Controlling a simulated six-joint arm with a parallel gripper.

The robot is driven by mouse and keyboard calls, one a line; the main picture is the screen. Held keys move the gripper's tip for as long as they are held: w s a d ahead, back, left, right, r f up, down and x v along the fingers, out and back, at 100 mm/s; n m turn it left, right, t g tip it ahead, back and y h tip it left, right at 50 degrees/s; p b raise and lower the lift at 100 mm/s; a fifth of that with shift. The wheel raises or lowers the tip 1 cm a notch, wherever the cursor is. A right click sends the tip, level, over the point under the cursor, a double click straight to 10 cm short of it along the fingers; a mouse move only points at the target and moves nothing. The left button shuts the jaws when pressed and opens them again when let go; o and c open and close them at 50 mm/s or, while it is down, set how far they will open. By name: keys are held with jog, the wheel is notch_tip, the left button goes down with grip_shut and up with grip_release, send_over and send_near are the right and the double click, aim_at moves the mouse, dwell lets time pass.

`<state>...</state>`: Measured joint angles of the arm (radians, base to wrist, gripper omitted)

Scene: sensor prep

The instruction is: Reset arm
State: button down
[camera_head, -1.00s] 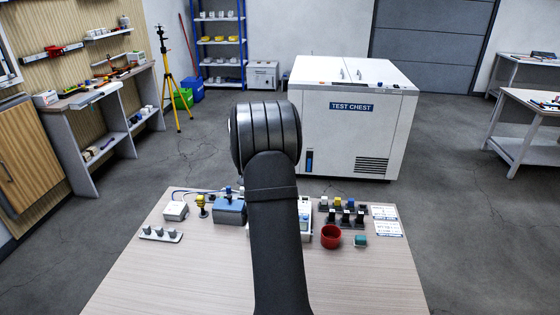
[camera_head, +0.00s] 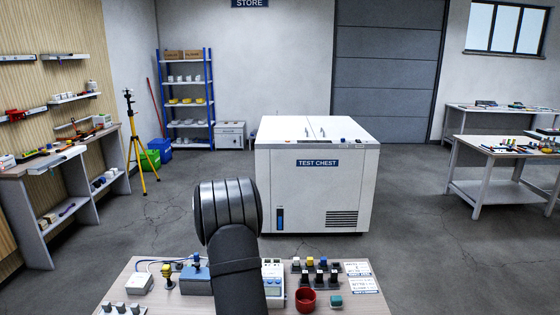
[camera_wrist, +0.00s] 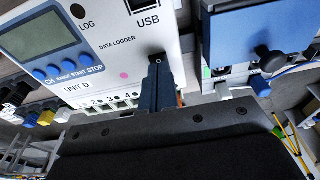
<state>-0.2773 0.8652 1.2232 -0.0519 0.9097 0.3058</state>
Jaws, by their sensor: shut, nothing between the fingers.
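My arm (camera_head: 236,262) rises from the bottom of the head view, and its dark rounded joint (camera_head: 226,207) stands in front of the test chest. The arm hides my gripper and part of the table in that view. In the wrist view my gripper (camera_wrist: 158,68) shows its dark blue fingers together, with nothing between them. The fingertips appear in front of the lower edge of the white data logger (camera_wrist: 110,35), marked UNIT D. I cannot tell whether they touch it. The logger shows partly behind my arm in the head view (camera_head: 272,272).
The test chest (camera_head: 315,190) stands beyond. Open floor lies right of the table.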

notch_tip(320, 180, up, 6)
jog(key=shift+r, duration=0.1)
notch_tip(320, 180, down, 6)
jog(key=shift+f, duration=0.1)
jog(key=s+d+r+m, duration=0.1)
jog(key=d+r+m, duration=0.2)
jog(key=r+m, duration=0.2)
jog(key=s+d+r+m+g, duration=0.1)
jog(key=s+d+r+m, duration=0.1)
jog(key=d+r+m, duration=0.2)
jog(key=shift+d+r+m, duration=0.3)
jog(key=shift+r+m, duration=0.4)
jog(key=shift+r, duration=1.05)
